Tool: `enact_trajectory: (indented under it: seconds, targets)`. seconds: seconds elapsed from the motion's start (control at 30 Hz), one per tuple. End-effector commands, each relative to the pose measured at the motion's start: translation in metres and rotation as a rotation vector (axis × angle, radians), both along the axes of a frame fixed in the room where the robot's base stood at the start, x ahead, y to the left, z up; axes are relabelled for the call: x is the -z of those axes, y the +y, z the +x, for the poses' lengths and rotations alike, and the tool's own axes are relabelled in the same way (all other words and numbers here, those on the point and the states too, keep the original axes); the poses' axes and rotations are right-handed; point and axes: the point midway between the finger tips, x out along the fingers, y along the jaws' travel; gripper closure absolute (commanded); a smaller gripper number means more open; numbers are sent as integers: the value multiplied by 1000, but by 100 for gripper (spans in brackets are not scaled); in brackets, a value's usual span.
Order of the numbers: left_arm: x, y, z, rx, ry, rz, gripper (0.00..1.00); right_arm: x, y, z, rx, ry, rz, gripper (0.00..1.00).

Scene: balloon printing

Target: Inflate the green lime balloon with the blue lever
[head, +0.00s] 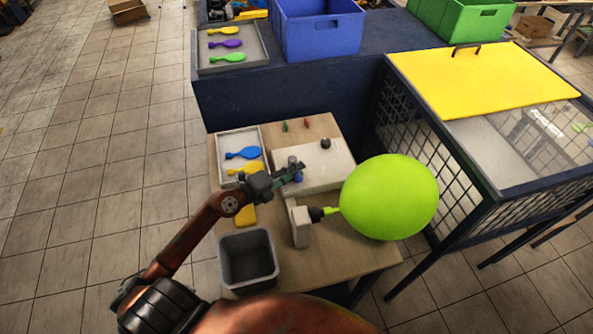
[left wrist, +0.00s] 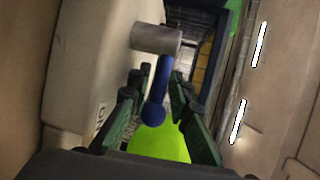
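The lime green balloon (head: 390,197) is large and round, its neck on the black nozzle (head: 315,214) of the grey block (head: 300,224) at the table's right. It also shows as a green patch low in the left wrist view (left wrist: 160,144). The blue lever (left wrist: 157,100) has a round knob and joins a grey cylinder (left wrist: 156,38); in the head view its knob (head: 298,178) is partly hidden by my gripper. My left gripper (head: 294,172) is at the lever, its green fingers apart on either side (left wrist: 163,88). My right gripper is out of view.
A white tray (head: 223,176) holds blue and yellow flat balloons. A grey bin (head: 231,232) stands at the table's front left. A cage with a yellow lid (head: 475,82) is at right. A raised bench behind bears a tray (head: 204,65) and blue crate (head: 315,32).

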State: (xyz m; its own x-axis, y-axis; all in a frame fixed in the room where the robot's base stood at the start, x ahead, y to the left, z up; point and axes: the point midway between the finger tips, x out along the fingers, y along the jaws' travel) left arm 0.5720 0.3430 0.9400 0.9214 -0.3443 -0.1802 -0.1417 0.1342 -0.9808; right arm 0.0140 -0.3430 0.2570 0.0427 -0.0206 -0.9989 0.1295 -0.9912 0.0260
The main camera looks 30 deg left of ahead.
Motion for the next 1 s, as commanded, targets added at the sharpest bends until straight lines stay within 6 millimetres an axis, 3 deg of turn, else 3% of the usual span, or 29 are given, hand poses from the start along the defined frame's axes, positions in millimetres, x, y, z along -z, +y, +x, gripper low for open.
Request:
enact_trajectory:
  seconds: [0.23, 0.53, 1.0]
  targets:
    - [0, -2, 2, 2, 0, 0, 81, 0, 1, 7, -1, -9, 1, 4]
    - [0, -2, 2, 2, 0, 0, 100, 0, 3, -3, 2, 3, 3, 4]
    - [0, -2, 2, 2, 0, 0, 100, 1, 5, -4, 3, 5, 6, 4]
